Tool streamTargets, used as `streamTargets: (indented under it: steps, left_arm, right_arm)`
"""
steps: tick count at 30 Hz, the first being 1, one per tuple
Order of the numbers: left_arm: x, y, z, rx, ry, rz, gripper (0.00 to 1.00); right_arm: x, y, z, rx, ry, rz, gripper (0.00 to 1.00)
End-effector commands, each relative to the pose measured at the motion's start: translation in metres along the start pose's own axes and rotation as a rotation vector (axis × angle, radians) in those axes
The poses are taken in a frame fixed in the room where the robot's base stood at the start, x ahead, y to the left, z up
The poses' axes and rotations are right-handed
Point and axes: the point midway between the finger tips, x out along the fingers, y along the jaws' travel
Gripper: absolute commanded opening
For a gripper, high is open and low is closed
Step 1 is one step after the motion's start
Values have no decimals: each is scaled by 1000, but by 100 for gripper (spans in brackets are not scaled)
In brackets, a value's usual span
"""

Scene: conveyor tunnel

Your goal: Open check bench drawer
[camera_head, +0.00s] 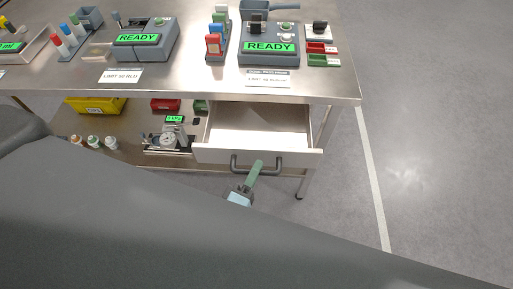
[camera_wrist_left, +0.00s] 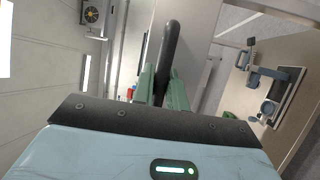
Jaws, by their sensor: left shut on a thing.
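The check bench (camera_head: 190,80) has a metal top and fills the upper left of the head view. Its white drawer (camera_head: 262,126) is pulled out at the right end, and the inside that shows is empty. The drawer's dark bar handle (camera_head: 278,172) is on its front. My left gripper (camera_head: 256,166) is at the handle, its green fingers shut on the bar. In the left wrist view the dark handle (camera_wrist_left: 168,50) runs between the green fingers (camera_wrist_left: 162,85). My right gripper does not show.
Devices with green READY screens (camera_head: 268,47) stand on the bench top. A lower shelf holds a yellow bin (camera_head: 96,106), a gauge device (camera_head: 168,138) and several small bottles (camera_head: 94,142). The grey floor to the right (camera_head: 430,130) is clear, with a white line.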

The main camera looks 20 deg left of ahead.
Motion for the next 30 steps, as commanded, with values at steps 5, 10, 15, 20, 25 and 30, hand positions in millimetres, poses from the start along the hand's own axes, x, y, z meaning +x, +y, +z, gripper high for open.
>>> streamTargets:
  steps: [5,10,15,20,25,30]
  left_arm:
    - [-24,5,10,-1,0,-1,0]
    - [-33,7,14,0,0,0,0]
    - [-34,7,14,1,0,1,0]
    - [-34,7,14,0,0,0,0]
    - [-34,7,14,1,0,0,34]
    - [-34,7,14,0,0,0,36]
  right_arm:
    - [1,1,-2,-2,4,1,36]
    - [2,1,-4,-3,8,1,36]
    - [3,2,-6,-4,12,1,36]
    - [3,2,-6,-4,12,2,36]
    - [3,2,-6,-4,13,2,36]
    - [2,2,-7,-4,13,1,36]
